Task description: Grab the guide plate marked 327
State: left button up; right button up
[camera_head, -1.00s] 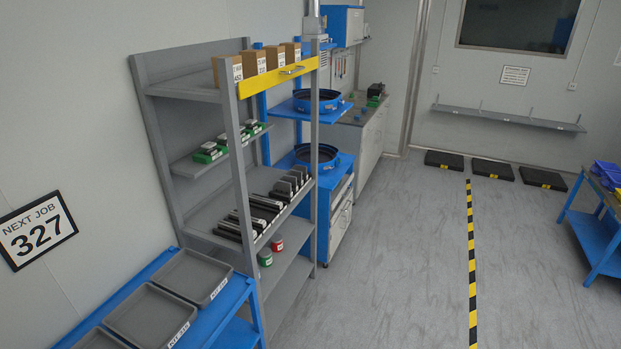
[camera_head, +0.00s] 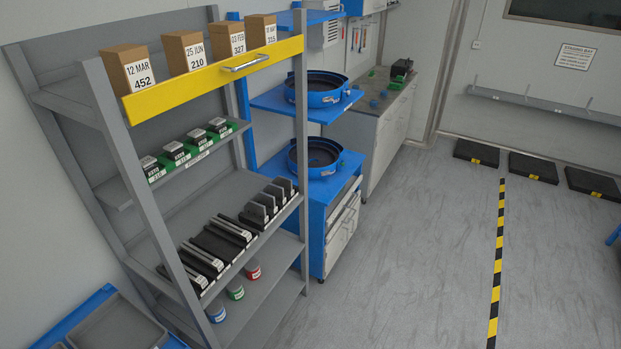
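Dark plate-like parts (camera_head: 222,247) lie in a row on the middle shelf (camera_head: 196,226) of the grey rack, with small white labels on their front ends. Several smaller dark upright pieces (camera_head: 270,206) stand to their right on the same shelf. The labels are too small to read, so I cannot tell which part is marked 327. A cardboard box marked 327 (camera_head: 237,43) stands on the top shelf behind a yellow bar. Neither of my grippers is in view.
Other boxes, such as one marked 452 (camera_head: 138,72), share the top shelf behind the yellow bar (camera_head: 215,78). Green holders (camera_head: 188,147) sit below. Small cans (camera_head: 235,293) stand on a lower shelf. Blue feeder bowls (camera_head: 318,90) are right of the rack.

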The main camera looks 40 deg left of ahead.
aim_at(278, 192)
jog(key=u, duration=0.25)
jog(key=i, duration=1.05)
jog(key=u, duration=1.5)
jog(key=i, duration=0.8)
jog(key=u, duration=0.8)
